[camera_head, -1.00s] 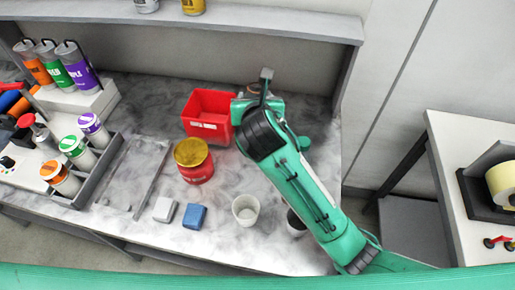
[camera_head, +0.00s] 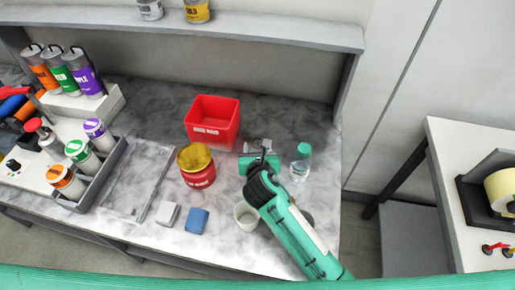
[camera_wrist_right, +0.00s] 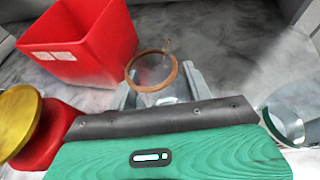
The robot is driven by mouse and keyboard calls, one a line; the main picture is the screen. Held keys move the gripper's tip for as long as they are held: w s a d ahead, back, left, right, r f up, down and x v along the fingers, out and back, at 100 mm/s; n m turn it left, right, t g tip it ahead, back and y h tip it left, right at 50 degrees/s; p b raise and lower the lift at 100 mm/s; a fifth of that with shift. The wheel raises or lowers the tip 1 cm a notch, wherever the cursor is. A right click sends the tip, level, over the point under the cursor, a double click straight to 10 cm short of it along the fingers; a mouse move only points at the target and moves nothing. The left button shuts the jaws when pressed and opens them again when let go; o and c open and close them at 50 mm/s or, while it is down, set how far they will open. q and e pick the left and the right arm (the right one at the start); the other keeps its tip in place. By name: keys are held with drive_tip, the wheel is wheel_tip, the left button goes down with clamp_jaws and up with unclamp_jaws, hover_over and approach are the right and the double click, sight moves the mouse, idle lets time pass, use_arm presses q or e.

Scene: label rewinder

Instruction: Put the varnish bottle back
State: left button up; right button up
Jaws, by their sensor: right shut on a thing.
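My right gripper (camera_head: 258,147) is in the middle-right of the bench, in front of the red bin (camera_head: 213,121). It is shut on a clear glass bottle with a brown ring (camera_wrist_right: 152,72), seen between the fingers in the right wrist view; the hand hides its lower part. Only a bit of this bottle shows in the head view. A second clear bottle with a teal cap (camera_head: 301,161) stands just right of the gripper, and it also shows at the right of the wrist view (camera_wrist_right: 286,124). No label is readable, so I cannot tell which holds varnish. My left gripper is not in view.
A red jar with a gold lid (camera_head: 197,167) stands left of the gripper. A white cup (camera_head: 246,216) stands in front, partly behind my arm. Grey (camera_head: 167,213) and blue (camera_head: 197,220) blocks lie front left. A shelf (camera_head: 270,29) runs along the back.

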drive_tip(key=shift+f, duration=0.35)
drive_tip(key=o, duration=1)
drive_tip(key=shift+r, duration=0.15)
drive_tip(key=b+v, duration=0.1)
drive_tip(key=v, duration=1.1)
drive_tip(key=shift+b, duration=0.35)
